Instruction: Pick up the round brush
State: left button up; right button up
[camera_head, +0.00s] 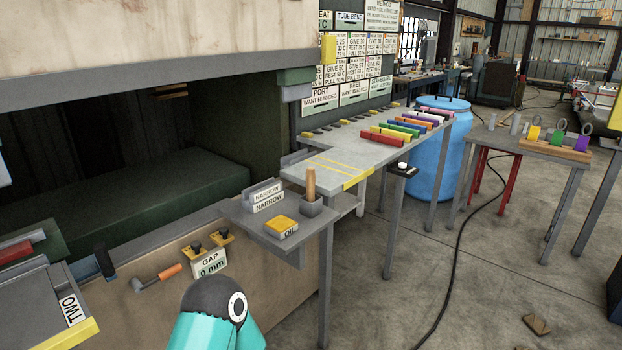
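A light wooden handle (310,183) stands upright in a small grey square cup (311,206) on the small grey side shelf (285,245). It looks like the handle of the round brush; its lower end is hidden inside the cup, so I cannot see bristles. Part of my own arm, teal with a dark round joint cap, shows at the bottom centre, below and left of the shelf. Neither of my grippers is in view, and nothing is seen touching the handle.
A yellow-topped OIL block (281,227) and upright NARROW plates (267,195) share the shelf. An orange-handled tool (160,276) and GAP sign (209,263) are on the wall to the left. A grey bench (352,147) with coloured bars stands behind; a blue barrel (432,160) stands farther right.

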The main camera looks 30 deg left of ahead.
aim_at(310, 176)
jog(key=u, duration=0.45)
jog(key=i, duration=1.15)
jog(key=u, duration=0.7)
jog(key=k, duration=0.8)
jog(key=u, duration=0.25)
jog(key=i, duration=0.85)
jog(key=z, duration=0.1)
